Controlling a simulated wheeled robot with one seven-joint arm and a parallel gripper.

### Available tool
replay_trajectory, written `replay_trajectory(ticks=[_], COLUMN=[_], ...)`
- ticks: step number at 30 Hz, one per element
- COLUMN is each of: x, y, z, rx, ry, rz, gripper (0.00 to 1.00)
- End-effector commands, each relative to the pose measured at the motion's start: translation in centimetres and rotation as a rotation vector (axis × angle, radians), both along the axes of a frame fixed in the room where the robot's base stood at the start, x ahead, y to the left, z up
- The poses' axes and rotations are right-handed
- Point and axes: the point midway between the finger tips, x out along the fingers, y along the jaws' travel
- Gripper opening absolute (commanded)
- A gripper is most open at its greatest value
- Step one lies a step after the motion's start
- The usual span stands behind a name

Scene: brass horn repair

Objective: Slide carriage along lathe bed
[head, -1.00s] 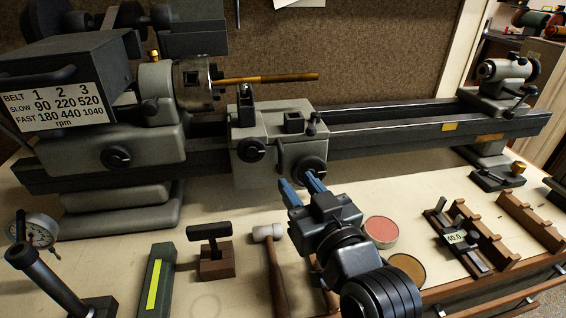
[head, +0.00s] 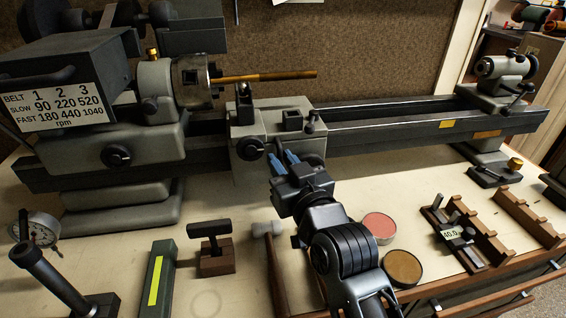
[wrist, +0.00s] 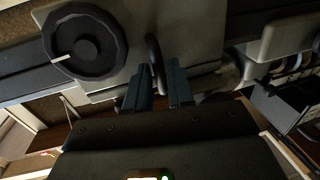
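The grey carriage (head: 246,162) sits on the dark lathe bed (head: 395,130), just right of the headstock. A small black knob (head: 250,149) is on its front, and a larger handwheel (wrist: 85,45) fills the upper left of the wrist view. My gripper (head: 285,156) is at the carriage front, its blue fingers pointing at it and partly covering the handwheel in the head view. In the wrist view my gripper (wrist: 157,88) has its fingers apart, with a slim dark lever (wrist: 155,62) showing between their tips. Contact with the lever cannot be told.
The bed right of the carriage is bare up to the tailstock (head: 503,75). A thin brass rod (head: 265,76) extends from the chuck (head: 193,83) above the carriage. A mallet (head: 272,245), round tins (head: 403,268) and wooden racks (head: 528,217) lie on the bench in front.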

Motion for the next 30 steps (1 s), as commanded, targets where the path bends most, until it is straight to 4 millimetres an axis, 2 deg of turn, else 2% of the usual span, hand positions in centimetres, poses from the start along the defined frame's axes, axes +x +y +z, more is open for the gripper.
replay_trajectory(ticks=[1,7,23,26,30], x=[0.0,0.0,0.0,0.2,0.8], y=[0.0,0.0,-0.1,-0.7,-2.8], z=[0.0,0.0,0.0,-0.2,-0.5], rx=[0.000,0.000,0.000,0.000,0.001], ry=[0.000,0.000,0.000,-0.001,-0.002], rz=[0.000,0.000,0.000,-0.002,-0.009], gripper=[0.17,0.00,0.00,0.00,0.00])
